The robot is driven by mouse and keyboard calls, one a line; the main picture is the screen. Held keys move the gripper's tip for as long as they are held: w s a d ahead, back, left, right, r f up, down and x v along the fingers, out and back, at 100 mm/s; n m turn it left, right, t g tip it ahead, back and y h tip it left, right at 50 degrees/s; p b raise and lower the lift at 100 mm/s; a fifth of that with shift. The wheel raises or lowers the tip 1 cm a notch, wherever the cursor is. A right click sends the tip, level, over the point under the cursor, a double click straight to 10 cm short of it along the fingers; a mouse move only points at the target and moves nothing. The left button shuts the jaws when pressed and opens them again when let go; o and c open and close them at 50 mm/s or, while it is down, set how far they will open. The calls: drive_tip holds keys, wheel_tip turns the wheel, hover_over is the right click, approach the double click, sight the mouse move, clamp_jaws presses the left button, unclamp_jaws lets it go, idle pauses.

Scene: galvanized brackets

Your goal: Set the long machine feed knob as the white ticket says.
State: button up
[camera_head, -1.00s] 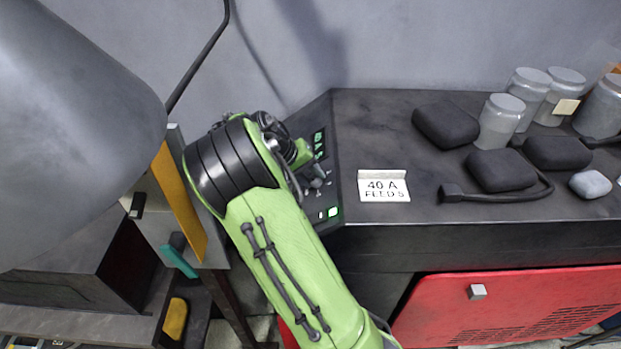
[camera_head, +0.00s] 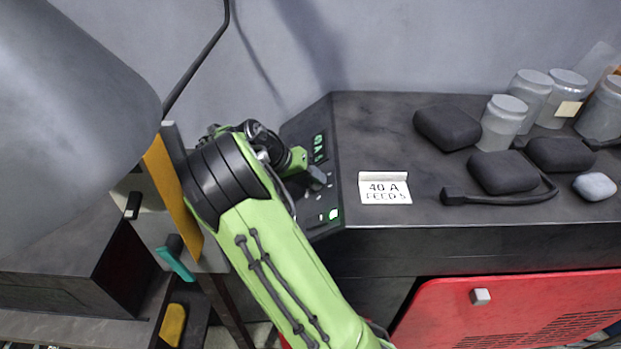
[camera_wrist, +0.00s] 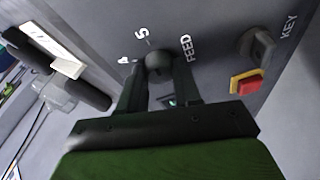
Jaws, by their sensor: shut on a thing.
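The feed knob (camera_wrist: 158,66) is a dark round knob on the grey panel, with the word FEED beside it and a 5 among the marks around it. My gripper (camera_wrist: 160,76) has its two dark fingers on either side of the knob and is shut on it. The knob's pointer cannot be made out. In the head view my gripper (camera_head: 319,178) is at the sloped control panel, partly hidden by my arm. The white ticket (camera_head: 385,190) stands on the black top right of the panel and reads 40 A, FEED 5.
A KEY switch (camera_wrist: 258,46) and a red and yellow part (camera_wrist: 246,82) sit beside the knob. A grey cabinet with an orange strip (camera_head: 172,195) stands close left of my arm.

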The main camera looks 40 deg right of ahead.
sight(310, 183)
drive_tip(key=o, duration=0.7)
wheel_tip(310, 183, up, 10)
drive_tip(key=shift+p, duration=1.25)
drive_tip(key=shift+f, duration=0.1)
